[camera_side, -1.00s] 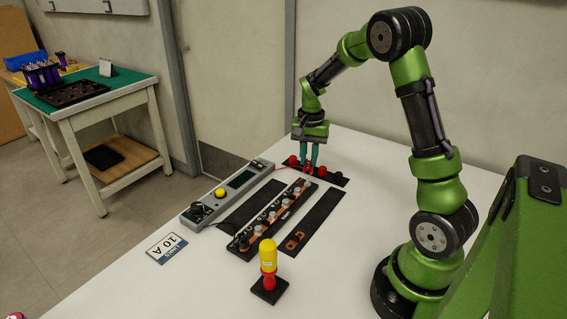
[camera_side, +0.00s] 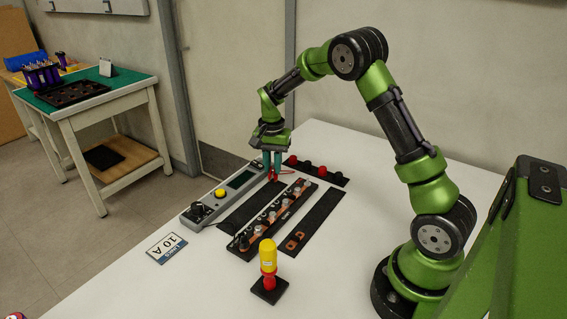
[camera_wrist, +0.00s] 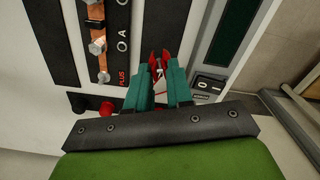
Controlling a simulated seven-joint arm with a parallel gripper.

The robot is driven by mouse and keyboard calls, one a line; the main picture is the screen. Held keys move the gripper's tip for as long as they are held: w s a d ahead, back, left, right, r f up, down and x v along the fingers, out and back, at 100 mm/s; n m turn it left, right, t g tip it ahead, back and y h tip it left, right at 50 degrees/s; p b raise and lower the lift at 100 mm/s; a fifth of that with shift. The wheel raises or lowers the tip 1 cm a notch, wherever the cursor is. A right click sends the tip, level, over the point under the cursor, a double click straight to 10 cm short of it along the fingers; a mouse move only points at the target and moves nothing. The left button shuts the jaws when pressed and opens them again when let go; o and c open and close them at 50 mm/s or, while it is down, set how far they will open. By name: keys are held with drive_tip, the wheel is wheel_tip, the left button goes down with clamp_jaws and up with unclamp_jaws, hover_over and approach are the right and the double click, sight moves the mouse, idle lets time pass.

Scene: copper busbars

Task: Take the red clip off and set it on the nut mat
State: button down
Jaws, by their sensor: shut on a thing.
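My gripper (camera_side: 272,168) is shut on the red clip (camera_side: 273,176), holding it near the far end of the meter box and the left black mat. In the wrist view, the red clip (camera_wrist: 160,66) sits between my teal fingertips (camera_wrist: 158,80), its jaws pointing away from my gripper. One bare black mat (camera_side: 250,207) lies left of the busbar board (camera_side: 268,222). Another black mat (camera_side: 318,214), right of the board, carries copper-coloured pieces (camera_side: 295,239) at its near end. I cannot tell by label which is the nut mat.
The grey meter box (camera_side: 225,194) with a yellow button stands left of the mats. A black strip (camera_side: 333,177) with red and black knobs lies behind. A yellow-and-red post (camera_side: 268,262) stands in front.

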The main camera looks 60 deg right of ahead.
drive_tip(key=shift+f, duration=0.5)
drive_tip(key=shift+f, duration=0.1)
drive_tip(key=shift+f, duration=0.5)
drive_tip(key=shift+f, duration=0.25)
drive_tip(key=c, duration=0.9)
unclamp_jaws()
drive_tip(key=shift+c, duration=0.2)
drive_tip(key=shift+r, duration=0.1)
